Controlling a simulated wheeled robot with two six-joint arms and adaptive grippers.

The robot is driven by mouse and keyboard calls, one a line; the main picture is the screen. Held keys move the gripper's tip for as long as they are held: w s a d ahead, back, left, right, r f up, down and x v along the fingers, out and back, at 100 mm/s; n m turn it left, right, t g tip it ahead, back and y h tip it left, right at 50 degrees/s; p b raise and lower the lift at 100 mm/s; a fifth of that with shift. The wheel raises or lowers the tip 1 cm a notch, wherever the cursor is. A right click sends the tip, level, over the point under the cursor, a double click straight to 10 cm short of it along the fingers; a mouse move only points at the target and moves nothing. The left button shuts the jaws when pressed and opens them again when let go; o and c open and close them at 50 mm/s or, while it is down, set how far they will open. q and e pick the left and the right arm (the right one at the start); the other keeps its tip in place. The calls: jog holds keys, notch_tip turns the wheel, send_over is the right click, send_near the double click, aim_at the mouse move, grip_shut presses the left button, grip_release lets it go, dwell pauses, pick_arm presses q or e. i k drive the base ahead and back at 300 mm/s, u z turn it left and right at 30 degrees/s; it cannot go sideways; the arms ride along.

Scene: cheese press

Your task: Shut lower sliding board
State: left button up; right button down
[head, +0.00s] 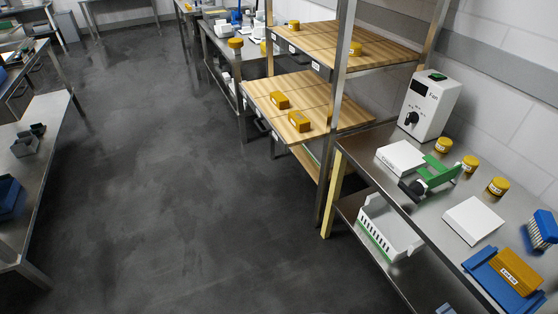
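The lower sliding board (325,92) is a light wooden shelf in the metal rack at the upper middle of the head view. Its front edge sticks out to the left past the rack's front posts, so it stands partly pulled out. Neither of my grippers is in view.
The dark floor (150,160) in front of the rack is clear. A steel worktable (425,208) at right holds a white device (430,105), yellow jars, white boxes and a green tool (438,174). A white crate (388,235) sits below. Another table (35,170) stands left.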

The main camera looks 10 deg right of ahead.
aim_at(307, 92)
jog(key=u, duration=0.85)
jog(key=i, duration=1)
jog(key=z, duration=0.05)
